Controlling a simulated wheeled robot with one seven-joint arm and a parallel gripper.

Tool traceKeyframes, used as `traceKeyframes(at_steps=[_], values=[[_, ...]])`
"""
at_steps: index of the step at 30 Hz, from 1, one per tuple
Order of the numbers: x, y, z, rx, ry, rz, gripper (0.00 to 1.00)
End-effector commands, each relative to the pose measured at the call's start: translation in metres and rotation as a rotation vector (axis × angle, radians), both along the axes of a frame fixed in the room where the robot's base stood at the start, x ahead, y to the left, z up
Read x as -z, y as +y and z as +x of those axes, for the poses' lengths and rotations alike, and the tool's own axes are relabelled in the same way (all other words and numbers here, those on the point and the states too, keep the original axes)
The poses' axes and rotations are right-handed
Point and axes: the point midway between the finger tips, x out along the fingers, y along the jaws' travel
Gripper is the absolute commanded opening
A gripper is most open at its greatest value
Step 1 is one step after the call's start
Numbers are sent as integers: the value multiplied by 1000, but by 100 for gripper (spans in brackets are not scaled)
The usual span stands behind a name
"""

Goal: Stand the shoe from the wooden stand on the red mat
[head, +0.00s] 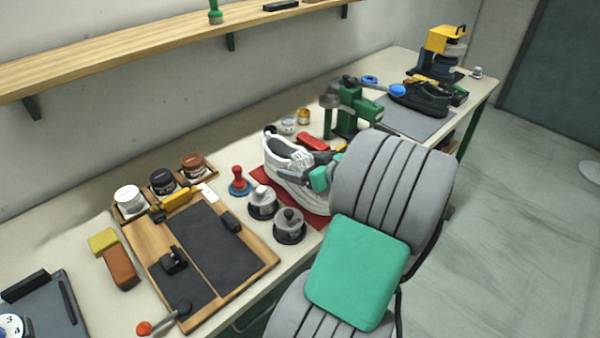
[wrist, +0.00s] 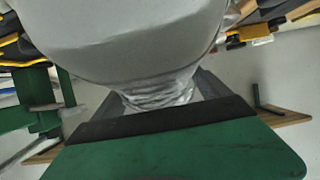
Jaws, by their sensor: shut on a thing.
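A white shoe (head: 287,163) is over the red mat (head: 319,221), with its laced opening turned toward my gripper (head: 300,178). My gripper is shut on the shoe and comes at it from the right. In the wrist view the pale shoe (wrist: 140,40) fills the upper middle, and its laced part lies between the grey fingers of my gripper (wrist: 160,97). The shoe and my arm hide much of the mat. I cannot tell whether the sole touches the mat. I cannot make out the wooden stand; my arm covers part of the bench.
Two grey-and-black round pots (head: 263,203) and a red-knobbed stamp (head: 239,182) stand close to the mat's left. A green clamp (head: 350,108) stands behind the shoe. A black shoe (head: 420,98) sits on a grey mat (head: 402,120) farther right. A wooden board (head: 150,240) lies at left.

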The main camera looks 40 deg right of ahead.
Motion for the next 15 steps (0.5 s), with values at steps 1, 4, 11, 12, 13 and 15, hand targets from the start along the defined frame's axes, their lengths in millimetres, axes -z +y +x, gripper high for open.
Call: traceKeyframes(at_steps=[1,4,11,12,13,15], values=[[3,-2,3,0,-1,-1,27],[11,-6,8,-1,-1,0,27],[41,-7,9,0,-1,-2,27],[42,-8,9,0,-2,-3,27],[42,-8,9,-1,-2,-4,27],[42,-8,9,-1,-2,-4,27]])
